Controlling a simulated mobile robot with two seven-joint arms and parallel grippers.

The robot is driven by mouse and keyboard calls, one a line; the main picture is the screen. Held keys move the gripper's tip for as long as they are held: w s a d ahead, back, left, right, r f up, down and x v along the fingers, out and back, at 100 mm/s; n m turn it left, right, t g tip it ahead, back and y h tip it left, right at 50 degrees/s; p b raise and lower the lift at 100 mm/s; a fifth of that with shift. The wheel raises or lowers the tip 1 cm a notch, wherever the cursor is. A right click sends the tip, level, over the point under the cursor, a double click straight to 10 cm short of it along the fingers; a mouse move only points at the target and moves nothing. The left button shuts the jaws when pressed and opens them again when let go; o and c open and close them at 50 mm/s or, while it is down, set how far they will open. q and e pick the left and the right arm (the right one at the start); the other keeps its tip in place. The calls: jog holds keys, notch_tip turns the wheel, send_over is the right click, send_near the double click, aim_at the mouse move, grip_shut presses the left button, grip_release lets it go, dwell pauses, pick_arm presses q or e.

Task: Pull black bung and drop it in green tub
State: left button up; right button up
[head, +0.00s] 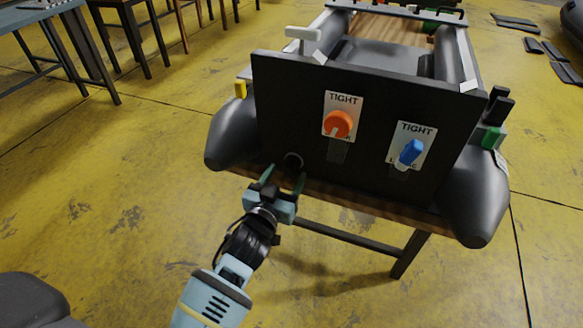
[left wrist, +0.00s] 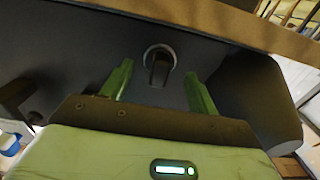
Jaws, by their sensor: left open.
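The black bung (head: 293,162) sits in the lower left of the boat's dark transom board (head: 290,105) in the head view. In the left wrist view the bung (left wrist: 160,62) shows as a dark tab in a grey ring, ahead of and between the fingers. My left gripper (head: 284,176) is open and empty, just in front of the bung; its green fingers (left wrist: 158,85) stand either side, apart from it. My right gripper is not in view.
An orange knob (head: 338,124) and a blue lever (head: 410,152) are on the transom beside TIGHT labels. Grey boat tubes (head: 472,195) flank it on a wooden table (head: 345,193). Stools and a table stand at the upper left.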

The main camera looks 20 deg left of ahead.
aim_at(287, 173)
pick_arm(q)
jog(key=shift+w, duration=1.2)
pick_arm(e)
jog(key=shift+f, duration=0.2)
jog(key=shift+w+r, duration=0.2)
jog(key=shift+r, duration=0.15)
pick_arm(q)
jog(key=shift+c, duration=0.3)
grip_shut()
jog(key=shift+s+r+p, duration=0.1)
jog(key=shift+s+p, duration=0.85)
jog(key=shift+s, duration=0.75)
jog(key=shift+s+p, duration=0.4)
jog(key=shift+s, duration=0.45)
jog(key=shift+s+a, duration=0.1)
jog(key=shift+s, duration=0.35)
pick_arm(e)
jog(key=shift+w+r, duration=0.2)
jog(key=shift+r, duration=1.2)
